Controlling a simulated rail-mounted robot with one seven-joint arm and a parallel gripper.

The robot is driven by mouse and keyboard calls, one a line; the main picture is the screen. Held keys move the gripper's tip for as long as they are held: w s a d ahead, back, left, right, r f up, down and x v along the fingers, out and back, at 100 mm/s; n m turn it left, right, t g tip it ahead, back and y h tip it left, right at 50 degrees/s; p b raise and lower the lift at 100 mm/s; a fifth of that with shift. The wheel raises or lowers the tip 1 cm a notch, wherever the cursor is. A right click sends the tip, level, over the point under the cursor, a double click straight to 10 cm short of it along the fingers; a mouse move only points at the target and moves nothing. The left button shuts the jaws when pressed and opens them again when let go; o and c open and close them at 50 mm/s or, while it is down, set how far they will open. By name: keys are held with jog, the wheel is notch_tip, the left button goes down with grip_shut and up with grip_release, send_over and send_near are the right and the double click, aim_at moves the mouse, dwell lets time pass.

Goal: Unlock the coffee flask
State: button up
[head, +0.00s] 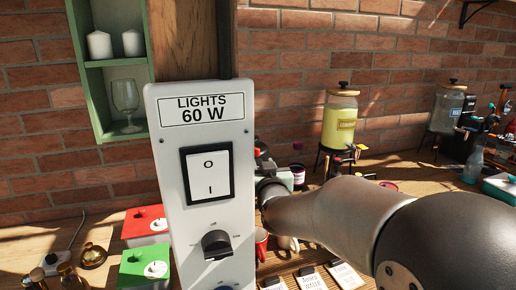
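I cannot make out a coffee flask for certain in the head view. My arm reaches in from the right, and its far end goes behind the right edge of the white light-switch panel (203,120). Only a dark part of my gripper (266,180) shows beside that edge. Its fingertips are hidden, so I cannot tell whether it is open or holds anything. A dark thing with a red spot (262,152) shows just above it, partly behind the panel; I cannot tell what it is.
The panel blocks the middle. Red (146,222) and green (145,266) boxes with knobs stand left of it. A yellow drink dispenser (340,120) and a pale one (447,108) stand behind my arm.

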aim_at(258, 152)
jog(key=p+x, duration=0.2)
jog(key=x, duration=0.8)
grip_shut()
